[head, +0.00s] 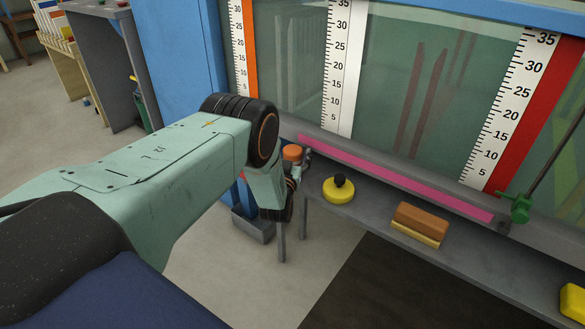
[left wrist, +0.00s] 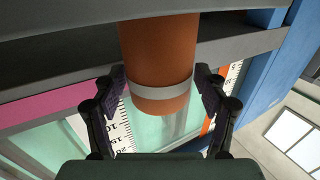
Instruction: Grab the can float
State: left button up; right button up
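The can float is an orange cylinder with a pale band in the left wrist view (left wrist: 158,50). In the head view its orange top (head: 292,152) shows at the left end of the grey ledge, partly hidden by my arm. My left gripper (left wrist: 161,85) is open, with one dark finger on each side of the can near the band. A narrow gap seems to show at each finger. In the head view the left gripper (head: 302,166) is small and mostly hidden behind my wrist. My right gripper is not in view.
The grey ledge (head: 365,210) carries a yellow disc with a black knob (head: 339,188), a brown-and-yellow block (head: 419,224) and a pink strip (head: 390,176). A green clamp (head: 520,207) holds a rod at right. The glass flume with scales stands behind; a blue post (head: 180,60) is at left.

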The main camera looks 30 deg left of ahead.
pick_arm(q)
grip_shut()
dwell(0.5)
